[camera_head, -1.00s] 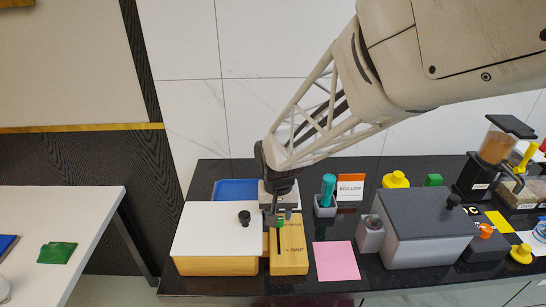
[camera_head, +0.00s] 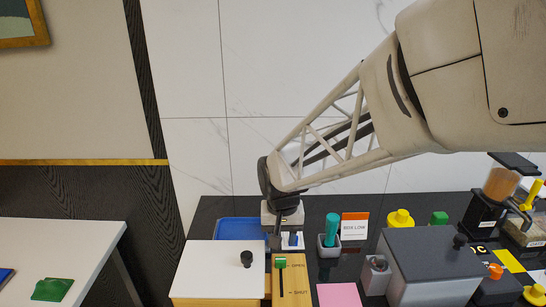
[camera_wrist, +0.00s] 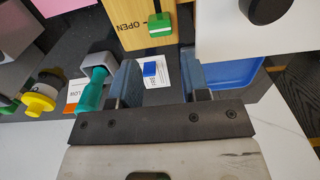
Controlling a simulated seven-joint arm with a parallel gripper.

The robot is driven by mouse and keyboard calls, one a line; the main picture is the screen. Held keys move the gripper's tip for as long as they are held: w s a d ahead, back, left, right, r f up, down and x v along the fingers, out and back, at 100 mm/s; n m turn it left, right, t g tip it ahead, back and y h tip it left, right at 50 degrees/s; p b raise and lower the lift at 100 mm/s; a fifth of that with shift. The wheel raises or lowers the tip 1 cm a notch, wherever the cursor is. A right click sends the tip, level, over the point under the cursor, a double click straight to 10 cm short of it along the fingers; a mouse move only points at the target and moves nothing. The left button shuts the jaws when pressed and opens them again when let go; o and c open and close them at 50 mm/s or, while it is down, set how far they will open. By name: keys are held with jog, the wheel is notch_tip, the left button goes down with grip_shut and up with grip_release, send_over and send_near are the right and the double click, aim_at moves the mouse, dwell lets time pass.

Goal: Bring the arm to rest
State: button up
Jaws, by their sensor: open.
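My gripper (camera_head: 283,236) hangs over the black counter, just behind the wooden block with the OPEN and SHUT marks (camera_head: 291,285). Its fingertips are partly hidden in the head view. In the wrist view my gripper (camera_wrist: 160,72) has its two fingers apart with nothing held between them. A small blue piece on a white card (camera_wrist: 150,69) shows in the gap, beyond the fingers. The wooden block's green slider (camera_head: 280,262) is at the OPEN end; it also shows in the wrist view (camera_wrist: 159,24).
A white-lidded box (camera_head: 215,270) and a blue tray (camera_head: 238,229) are left of the block. A teal-handled item in a holder (camera_head: 331,232), an orange-white sign (camera_head: 354,226), a grey box (camera_head: 430,262) and a dispenser (camera_head: 490,205) stand to the right. A pink sheet (camera_head: 338,295) lies in front.

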jog(key=s+d+r+t, duration=0.1)
jog(key=s+d+r, duration=0.4)
jog(key=s+d, duration=0.2)
jog(key=s+d+r+t, duration=0.1)
jog(key=s+d+r, duration=0.4)
jog(key=s+d, duration=0.3)
jog(key=shift+s+d+r+t, duration=0.3)
jog(key=shift+s, duration=1.9)
